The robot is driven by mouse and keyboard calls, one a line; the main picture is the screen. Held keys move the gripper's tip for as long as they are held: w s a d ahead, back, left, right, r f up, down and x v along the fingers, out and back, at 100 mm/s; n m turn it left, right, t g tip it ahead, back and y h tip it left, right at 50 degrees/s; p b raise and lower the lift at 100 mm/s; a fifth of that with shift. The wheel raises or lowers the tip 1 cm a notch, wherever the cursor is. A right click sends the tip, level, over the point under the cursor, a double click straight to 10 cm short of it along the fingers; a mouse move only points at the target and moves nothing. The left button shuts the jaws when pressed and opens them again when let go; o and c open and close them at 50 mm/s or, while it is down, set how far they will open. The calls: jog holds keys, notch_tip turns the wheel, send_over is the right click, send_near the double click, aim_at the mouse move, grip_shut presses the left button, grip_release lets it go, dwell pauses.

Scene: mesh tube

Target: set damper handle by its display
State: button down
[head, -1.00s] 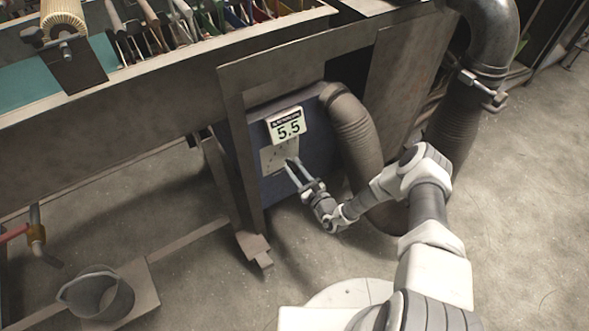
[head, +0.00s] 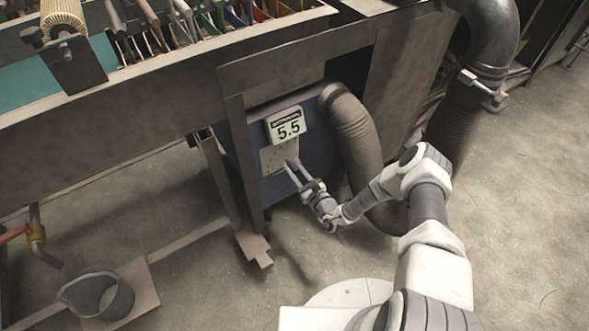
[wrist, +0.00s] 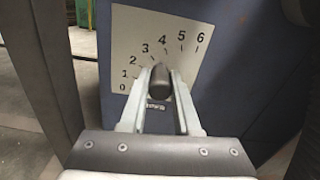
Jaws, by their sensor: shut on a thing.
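The display (head: 288,125) on the blue box (head: 262,185) reads 5.5 in the head view. Below it is a pale scale plate (head: 277,156). In the wrist view the scale plate (wrist: 196,40) carries numbers 0 to 6 in an arc. The dark damper handle (wrist: 160,82) stands at the centre of the arc, pointing up between the 3 and 4 marks. My gripper (head: 291,163) reaches the plate from the lower right. In the wrist view my gripper (wrist: 158,88) is shut on the handle, a finger on each side. The handle's lower end is hidden.
A ribbed hose (head: 355,130) curves down right of the box. A metal table leg (head: 243,165) stands just left of it. A bucket (head: 97,296) sits on a plate at lower left. Open concrete floor lies to the right.

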jog(key=shift+f, duration=0.1)
jog(key=shift+f+n, duration=0.1)
jog(key=shift+n, duration=0.2)
jog(key=shift+s+a+f, duration=0.1)
jog(key=shift+s+a, duration=0.05)
jog(key=shift+a, duration=0.05)
jog(key=c, duration=0.6)
grip_release()
jog(key=p+v, duration=0.4)
jog(key=v, duration=1.3)
jog(key=shift+s+d, duration=0.15)
jog(key=shift+d, duration=0.05)
